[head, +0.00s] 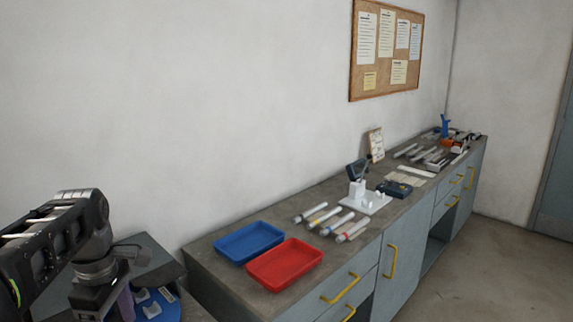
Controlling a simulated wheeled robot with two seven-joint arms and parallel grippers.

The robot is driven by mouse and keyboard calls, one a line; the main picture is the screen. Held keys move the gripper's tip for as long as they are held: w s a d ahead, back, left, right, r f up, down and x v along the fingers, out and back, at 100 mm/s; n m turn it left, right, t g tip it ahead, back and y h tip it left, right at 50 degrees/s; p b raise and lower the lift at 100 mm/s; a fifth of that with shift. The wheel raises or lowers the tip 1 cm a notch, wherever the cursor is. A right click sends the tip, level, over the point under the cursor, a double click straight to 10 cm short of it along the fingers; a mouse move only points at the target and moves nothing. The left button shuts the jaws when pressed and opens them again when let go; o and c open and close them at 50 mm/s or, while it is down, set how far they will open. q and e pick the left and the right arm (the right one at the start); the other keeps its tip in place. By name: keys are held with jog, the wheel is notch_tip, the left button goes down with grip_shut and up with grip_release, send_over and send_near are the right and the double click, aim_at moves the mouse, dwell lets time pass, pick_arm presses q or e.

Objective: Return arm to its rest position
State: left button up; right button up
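My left arm comes in from the lower left, bends at a joint and points downward. The dark housing at its end, my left gripper (95,297), is cut off by the bottom edge, so its fingers do not show. It hangs beside a dark grey stand with a blue round surface (168,312) holding small pale pieces. I cannot tell if the gripper holds anything. My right arm and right gripper are not in view.
A long grey workbench (225,285) runs along the wall to the back right. On it are a blue tray (249,242), a red tray (285,264), several pale tubes (323,218), a white-based fixture (365,202) and tools. Floor to the right (470,270) is clear.

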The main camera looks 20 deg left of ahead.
pick_arm(q)
jog(key=w+a+f+m+t+y, duration=0.1)
jog(key=w+a+f+m+t, duration=0.15)
jog(key=w, duration=0.25)
jog(key=w+a+f+m+t, duration=0.1)
jog(key=w+f+m+t, duration=0.1)
jog(key=w+f+m, duration=0.3)
jog(key=w+d+f+m, duration=0.2)
jog(key=w+d+f, duration=0.2)
jog(key=w+f, duration=0.25)
jog(key=w+d+f+m+t+h+b, duration=0.15)
jog(key=d+f+m, duration=0.35)
jog(key=d+f, duration=1)
jog(key=s+d+f+m+g+h+b, duration=0.2)
jog(key=s+d+f+m+g, duration=0.3)
jog(key=s+d+f, duration=1.5)
jog(key=shift+s+d+f+g+h+b, duration=0.3)
jog(key=shift+s+d+g+h+b, duration=0.1)
jog(key=shift+s+d+h, duration=0.55)
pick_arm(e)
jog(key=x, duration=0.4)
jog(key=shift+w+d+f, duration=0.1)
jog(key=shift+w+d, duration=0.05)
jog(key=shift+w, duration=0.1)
pick_arm(q)
jog(key=shift+d+m, duration=0.1)
jog(key=shift+m, duration=0.15)
jog(key=shift+c, duration=0.3)
